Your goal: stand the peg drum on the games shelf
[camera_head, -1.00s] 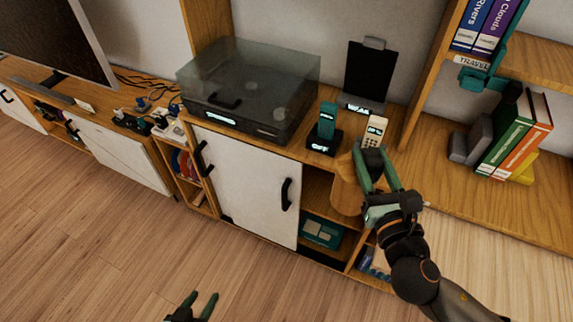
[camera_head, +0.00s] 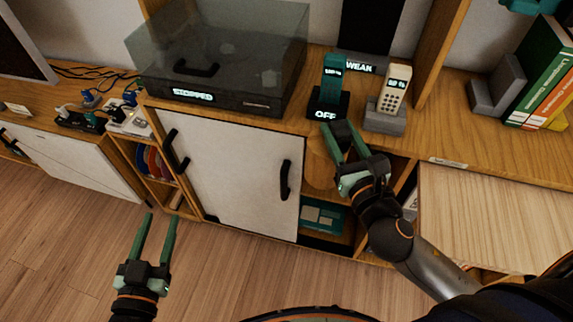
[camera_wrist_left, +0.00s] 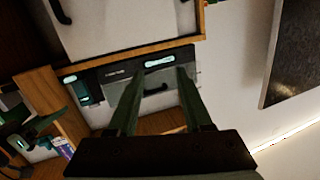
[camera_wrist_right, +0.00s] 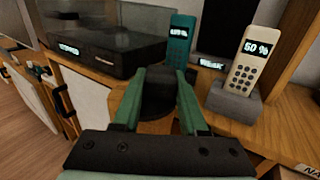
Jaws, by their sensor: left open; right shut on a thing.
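The peg drum appears to be the wooden cylinder (camera_head: 319,172) under my right gripper (camera_head: 340,130), in front of the cabinet. In the right wrist view its dark round top (camera_wrist_right: 158,92) sits between my right fingers, which are shut on it. My fingers and wrist hide part of the drum. An open shelf bay right of the white door holds a teal box (camera_head: 322,216); it may be the games shelf, but I read no such label. My left gripper (camera_head: 161,217) is open and empty, low in front of the cabinet.
A turntable under a clear lid (camera_head: 225,65), a teal phone (camera_head: 331,85) and a cream phone (camera_head: 393,90) stand on the cabinet top above the bay. The white door (camera_head: 232,165) with black handles is at left. A pale wooden panel (camera_head: 495,215) is at right.

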